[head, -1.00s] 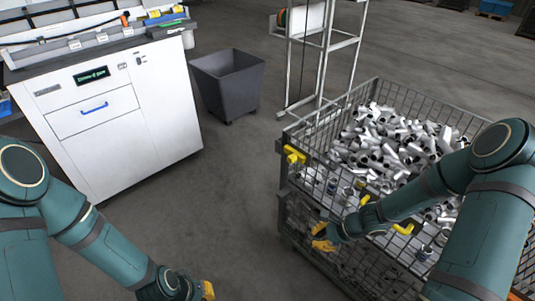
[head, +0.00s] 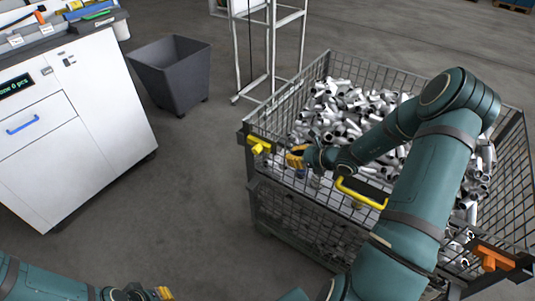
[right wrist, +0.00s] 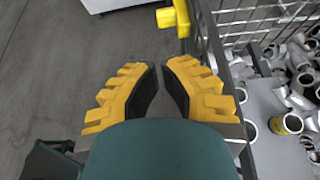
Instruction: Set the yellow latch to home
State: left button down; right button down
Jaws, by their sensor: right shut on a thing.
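The yellow latch (head: 258,145) sits at the left front corner of the wire basket (head: 330,200). It also shows at the top of the right wrist view (right wrist: 174,18), a little beyond my fingertips. My right gripper (head: 296,157) is just to its right, over the basket's front rim, apart from the latch as far as I can see. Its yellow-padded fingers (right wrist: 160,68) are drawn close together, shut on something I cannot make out. My left gripper (head: 160,294) is low at the bottom edge, and its opening is unclear.
Grey metal pipe fittings (head: 345,115) fill the basket. A yellow handle (head: 360,193) is on its front, and an orange latch (head: 492,258) at its right corner. A grey bin (head: 172,72) and a white cabinet (head: 85,130) stand left. The floor between is clear.

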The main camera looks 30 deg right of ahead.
aim_at(257, 149)
jog(key=b+x, duration=0.2)
jog(key=x, duration=1.2)
jog(key=w, duration=0.1)
jog(key=w+a+b, duration=0.1)
jog(key=w, duration=0.1)
jog(key=shift+a, duration=0.15)
jog(key=shift+r, duration=0.1)
jog(key=shift+r, duration=0.1)
